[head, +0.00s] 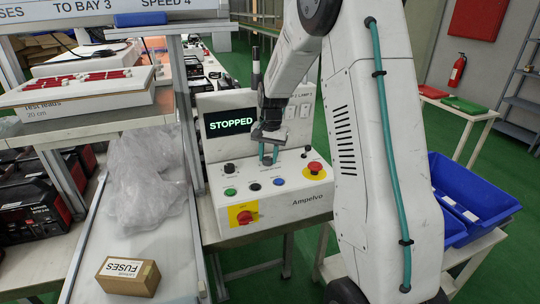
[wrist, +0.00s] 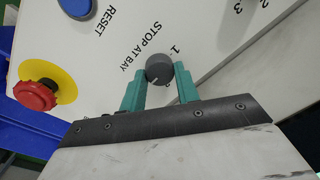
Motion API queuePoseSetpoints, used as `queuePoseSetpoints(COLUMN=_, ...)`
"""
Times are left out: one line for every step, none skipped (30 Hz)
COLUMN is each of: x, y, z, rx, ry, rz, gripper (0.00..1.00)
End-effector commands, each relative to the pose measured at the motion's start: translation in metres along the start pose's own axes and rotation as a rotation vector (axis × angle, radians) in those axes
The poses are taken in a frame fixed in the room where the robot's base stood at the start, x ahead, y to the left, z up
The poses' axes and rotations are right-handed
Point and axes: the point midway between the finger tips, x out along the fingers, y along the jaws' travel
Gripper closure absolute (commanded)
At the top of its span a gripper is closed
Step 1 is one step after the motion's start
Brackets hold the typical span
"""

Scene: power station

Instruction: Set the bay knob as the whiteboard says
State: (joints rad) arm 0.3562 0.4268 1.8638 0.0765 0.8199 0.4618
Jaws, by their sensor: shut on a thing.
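The whiteboard (head: 110,14) is cut off at the top left; it shows "SES", "TO BAY 3" and "SPEED 4". A white control console (head: 300,205) marked Ampelvo stands in the middle of the head view. Its screen (head: 230,123) reads "STOPPED". The dark round bay knob (wrist: 160,68) shows in the wrist view beside the words "STOP AT BAY", with a "1" near it and a short light mark on its face. My gripper (head: 268,159) reaches down to the console, its teal fingers (wrist: 160,88) closed around the knob. The fingers and base hide part of the dial's scale.
A red stop button (head: 315,168) on yellow sits at the console's right, and a red switch (head: 243,216) on yellow is on its front. A blue button (wrist: 76,6) is near "RESET". A FUSES box (head: 128,277) and clear plastic wrap (head: 150,180) lie on the conveyor at left.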

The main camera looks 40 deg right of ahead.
Motion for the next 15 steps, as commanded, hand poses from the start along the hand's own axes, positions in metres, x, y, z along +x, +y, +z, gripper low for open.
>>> queuePoseSetpoints(x=0.0007, y=0.0035, z=0.0011, rx=-0.001, ry=-0.001, rz=0.007, gripper=0.91)
queuePoseSetpoints(x=0.0008, y=0.0032, z=0.0019, rx=-0.004, ry=-0.001, rz=0.007, gripper=0.91)
queuePoseSetpoints(x=0.001, y=0.0028, z=0.0029, rx=-0.009, ry=-0.002, rz=0.008, gripper=0.91)
queuePoseSetpoints(x=0.0011, y=0.0026, z=0.0036, rx=-0.014, ry=-0.003, rz=0.009, gripper=0.91)
queuePoseSetpoints(x=0.0013, y=0.0024, z=0.0042, rx=-0.021, ry=-0.004, rz=0.009, gripper=0.91)
queuePoseSetpoints(x=0.0014, y=0.0021, z=0.0049, rx=-0.033, ry=-0.005, rz=0.01, gripper=0.91)
queuePoseSetpoints(x=0.0016, y=0.0018, z=0.0054, rx=-0.045, ry=-0.007, rz=0.01, gripper=0.91)
queuePoseSetpoints(x=0.0017, y=0.0017, z=0.0059, rx=-0.057, ry=-0.008, rz=0.01, gripper=0.91)
queuePoseSetpoints(x=0.0019, y=0.0015, z=0.0063, rx=-0.077, ry=-0.01, rz=0.011, gripper=0.91)
queuePoseSetpoints(x=0.002, y=0.0014, z=0.0066, rx=-0.093, ry=-0.012, rz=0.011, gripper=0.91)
queuePoseSetpoints(x=0.0021, y=0.0014, z=0.0069, rx=-0.112, ry=-0.014, rz=0.012, gripper=0.91)
queuePoseSetpoints(x=0.0023, y=0.0014, z=0.007, rx=-0.138, ry=-0.016, rz=0.012, gripper=0.91)
queuePoseSetpoints(x=0.0023, y=0.0013, z=0.007, rx=-0.16, ry=-0.018, rz=0.012, gripper=0.91)
queuePoseSetpoints(x=0.0024, y=0.0013, z=0.007, rx=-0.183, ry=-0.019, rz=0.012, gripper=0.91)
queuePoseSetpoints(x=0.0024, y=0.0014, z=0.0068, rx=-0.216, ry=-0.021, rz=0.012, gripper=0.91)
